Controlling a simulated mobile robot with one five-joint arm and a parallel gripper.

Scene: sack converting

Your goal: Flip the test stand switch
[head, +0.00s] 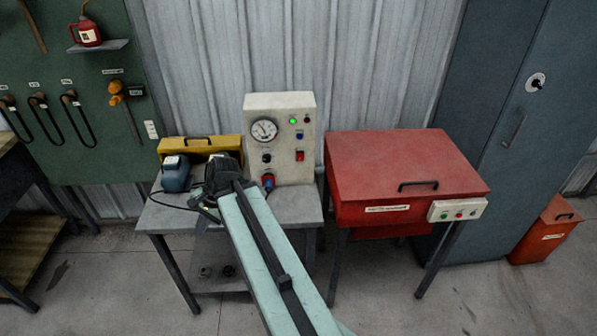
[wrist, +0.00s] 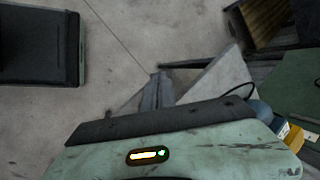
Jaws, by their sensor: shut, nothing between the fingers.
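The test stand (head: 282,108) is a cream panel standing at the back of a small grey table. It has a round gauge (head: 264,131), a lit green lamp (head: 293,121) and a red rocker switch (head: 300,156) at its right side. The switch's position is too small to tell. My gripper (wrist: 159,77) is shut and empty in the wrist view, above the table edge and floor. In the head view, it is mostly hidden by my wrist, over the table's left part, left of the panel and apart from the switch. The wrist view does not show the panel.
A blue device (head: 175,174) with a cable and a yellow box (head: 199,146) stand on the table's left. A red cabinet (head: 400,165) with a button box (head: 457,209) stands to the right. The tabletop (head: 300,208) is bare in front of the panel's right side.

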